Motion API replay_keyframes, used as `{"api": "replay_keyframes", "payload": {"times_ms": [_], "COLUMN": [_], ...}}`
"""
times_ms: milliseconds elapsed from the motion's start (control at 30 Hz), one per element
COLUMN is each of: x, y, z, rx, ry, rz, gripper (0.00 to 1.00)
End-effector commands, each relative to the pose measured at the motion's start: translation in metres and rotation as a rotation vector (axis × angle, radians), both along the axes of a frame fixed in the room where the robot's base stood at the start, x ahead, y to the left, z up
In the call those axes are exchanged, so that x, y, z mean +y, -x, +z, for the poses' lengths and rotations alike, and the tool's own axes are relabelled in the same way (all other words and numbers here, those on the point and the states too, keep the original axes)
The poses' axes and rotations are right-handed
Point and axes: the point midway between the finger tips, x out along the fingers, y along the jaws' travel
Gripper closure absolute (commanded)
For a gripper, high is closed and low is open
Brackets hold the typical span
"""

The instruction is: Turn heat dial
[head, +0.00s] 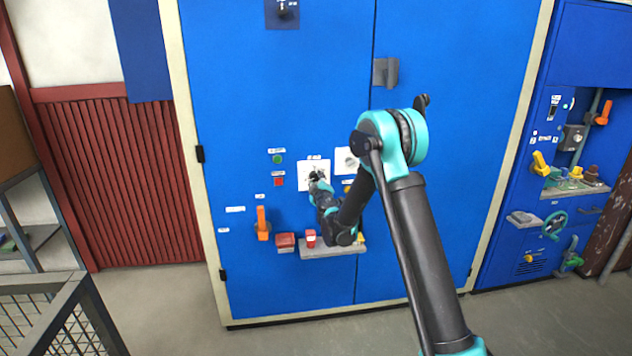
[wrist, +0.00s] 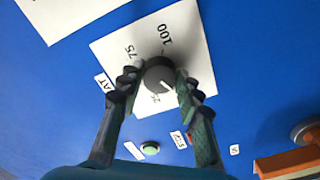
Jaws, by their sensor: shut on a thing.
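The heat dial (wrist: 159,77) is a dark round knob with a pale pointer line, on a white scale plate (wrist: 110,43) marked with numbers such as 75 and 100. My gripper (wrist: 157,84) is shut on the dial, one finger on each side of it. The pointer slants to the lower right in the wrist view. In the head view the plate (head: 303,184) shows on the blue cabinet, with my gripper (head: 315,178) at it. The dial itself is mostly hidden there by my gripper.
A second white plate (head: 343,155) sits to the right. A green button (head: 277,159) and a red button (head: 278,181) are to the left, an orange handle (head: 262,223) lower left. A grey shelf (head: 325,250) with small items juts out below.

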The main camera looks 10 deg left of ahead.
Motion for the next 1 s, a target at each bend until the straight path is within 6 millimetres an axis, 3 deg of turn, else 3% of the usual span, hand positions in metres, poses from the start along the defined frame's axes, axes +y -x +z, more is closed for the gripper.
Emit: {"api": "replay_keyframes", "payload": {"times_ms": [767, 800, 933, 1000], "x": [0.0006, 0.0008, 0.0005, 0.0004], "y": [0.001, 0.0011, 0.0008, 0.0006], "z": [-0.0002, -0.0003, -0.0001, -0.0001], "rx": [-0.028, -0.028, -0.027, -0.027], "ry": [0.095, 0.095, 0.095, 0.094], "rz": [0.002, 0.002, 0.001, 0.001], "gripper": [0.95, 0.61, 0.45, 0.45]}}
